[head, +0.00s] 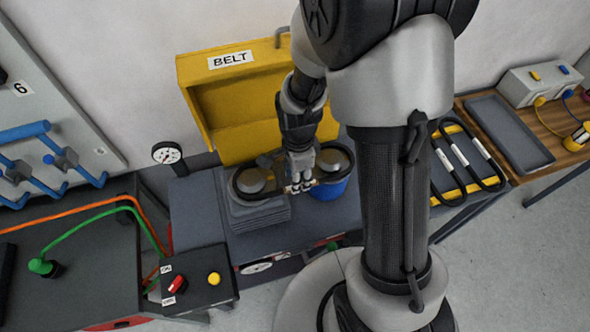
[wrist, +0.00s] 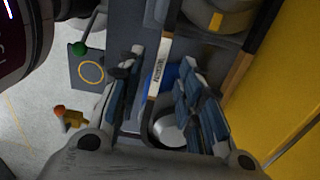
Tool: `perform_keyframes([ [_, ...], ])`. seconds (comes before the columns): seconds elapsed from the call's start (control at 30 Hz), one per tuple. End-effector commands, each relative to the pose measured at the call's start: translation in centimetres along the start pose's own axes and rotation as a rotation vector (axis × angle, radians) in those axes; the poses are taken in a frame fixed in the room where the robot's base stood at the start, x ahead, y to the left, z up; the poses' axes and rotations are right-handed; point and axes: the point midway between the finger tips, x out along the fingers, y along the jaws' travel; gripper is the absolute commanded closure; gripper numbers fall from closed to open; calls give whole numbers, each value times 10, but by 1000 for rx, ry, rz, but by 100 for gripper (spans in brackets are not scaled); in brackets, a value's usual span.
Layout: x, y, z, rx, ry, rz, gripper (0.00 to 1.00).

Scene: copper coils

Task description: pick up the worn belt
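The worn belt (head: 243,193) is a dark loop around two pulleys under the raised yellow guard. In the wrist view a strand of the belt (wrist: 156,80) with a white label runs between my fingers; the lettering is too small to read surely. My gripper (head: 300,185) is at the span between the pulleys. In the wrist view my gripper (wrist: 160,95) has its fingers apart, one on each side of the labelled strand, and contact is not visible. The left pulley (head: 252,179) sits over a grey block, the right one over a blue body (head: 328,190).
The yellow guard (head: 215,84) marked BELT stands open behind. A control box (head: 193,290) with red and yellow controls is front left. Two labelled black belts (head: 466,157) lie on a yellow holder at right, beside an empty grey tray (head: 510,135). A gauge (head: 167,153) stands left.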

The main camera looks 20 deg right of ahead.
Motion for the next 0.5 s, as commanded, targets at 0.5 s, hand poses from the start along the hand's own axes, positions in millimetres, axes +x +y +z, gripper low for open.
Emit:
perform_keyframes([
  [0.5, 35, 0, -3, 0, 0, 0, 67],
])
